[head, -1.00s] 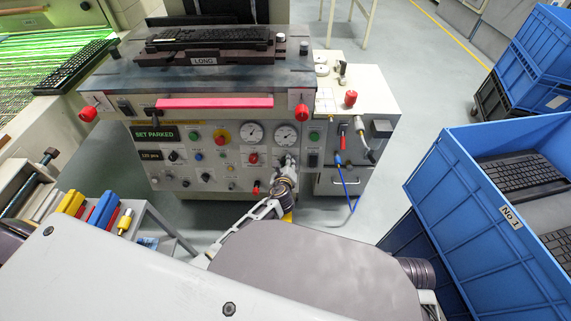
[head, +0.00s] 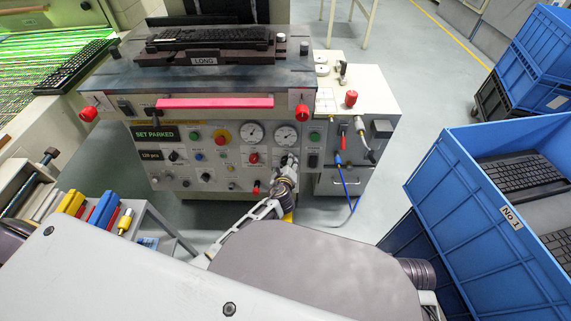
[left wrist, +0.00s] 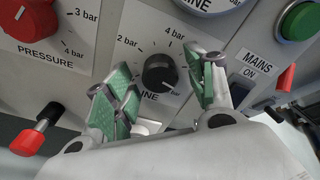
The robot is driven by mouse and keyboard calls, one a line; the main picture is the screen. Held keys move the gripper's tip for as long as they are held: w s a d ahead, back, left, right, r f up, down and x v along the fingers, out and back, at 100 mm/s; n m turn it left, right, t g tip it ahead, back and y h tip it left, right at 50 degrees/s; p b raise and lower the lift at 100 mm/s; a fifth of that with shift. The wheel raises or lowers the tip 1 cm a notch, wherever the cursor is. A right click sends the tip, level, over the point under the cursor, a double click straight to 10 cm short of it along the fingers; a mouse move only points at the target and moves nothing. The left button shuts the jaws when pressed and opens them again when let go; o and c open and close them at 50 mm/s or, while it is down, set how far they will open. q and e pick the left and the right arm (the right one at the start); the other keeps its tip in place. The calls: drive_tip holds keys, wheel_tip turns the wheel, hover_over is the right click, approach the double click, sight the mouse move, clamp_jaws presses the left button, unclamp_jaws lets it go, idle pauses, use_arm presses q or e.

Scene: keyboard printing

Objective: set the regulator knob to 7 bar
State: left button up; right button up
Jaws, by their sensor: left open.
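A round black knob (left wrist: 160,73) with a white pointer mark sits on a pale scale plate in the left wrist view. The scale shows 2 bar and 4 bar, and the plate's lower lettering is partly covered. The mark points to the lower right, near a partly hidden "bar" label. My left gripper (left wrist: 164,80) is open, with one green-padded finger on each side of the knob. I cannot tell whether the pads touch it. In the head view my left gripper (head: 288,165) is at the machine's front panel, below the right gauge (head: 286,135), and hides the knob.
A red pressure knob (left wrist: 28,18) is at upper left and a red-tipped lever (left wrist: 36,130) below it. A green button (left wrist: 299,20) and the mains switch (left wrist: 243,78) are on the right. Blue crates (head: 430,190) stand to the right in the head view.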

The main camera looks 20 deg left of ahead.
use_arm(q)
drive_tip(key=v, duration=0.7)
drive_tip(key=shift+s, duration=0.15)
drive_tip(key=shift+r, duration=0.1)
idle(1.8)
